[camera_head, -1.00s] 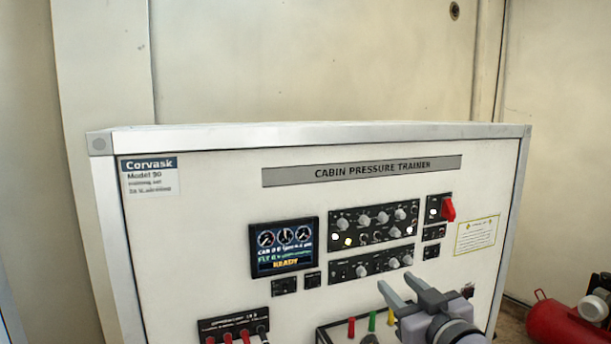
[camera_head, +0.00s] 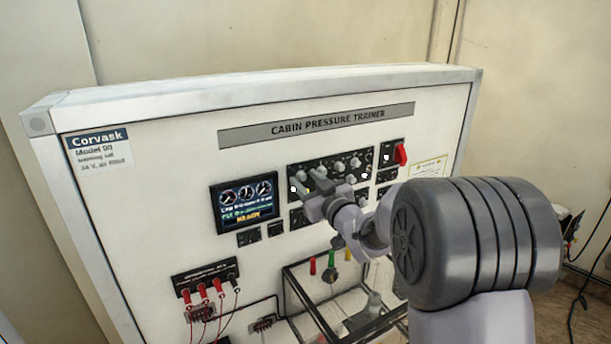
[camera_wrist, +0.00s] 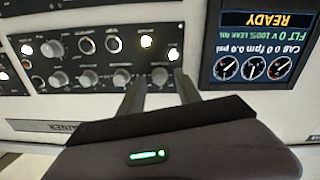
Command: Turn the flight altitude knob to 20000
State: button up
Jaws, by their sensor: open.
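The black control panel (camera_head: 364,163) on the trainer carries several grey knobs. Their labels are too small to read, so I cannot tell by label which one is flight altitude. My gripper (camera_head: 309,183) is open at the left end of this upper panel, beside the screen. In the wrist view, which is upside down, my fingers (camera_wrist: 161,84) point at the end knob (camera_wrist: 160,75), one on either side of it; contact is unclear. The screen (camera_head: 245,199) shows dials, and in the wrist view the screen (camera_wrist: 254,45) reads FLT 0 and READY.
A red switch (camera_head: 401,153) sits right of the upper panel. A second panel below is partly hidden by my arm. Red jacks with cables (camera_head: 210,290) are at lower left, and a framed rig with coloured valves (camera_head: 331,262) projects below my gripper.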

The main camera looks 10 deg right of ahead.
jog(key=shift+w, duration=0.2)
jog(key=shift+s, duration=0.1)
grip_shut()
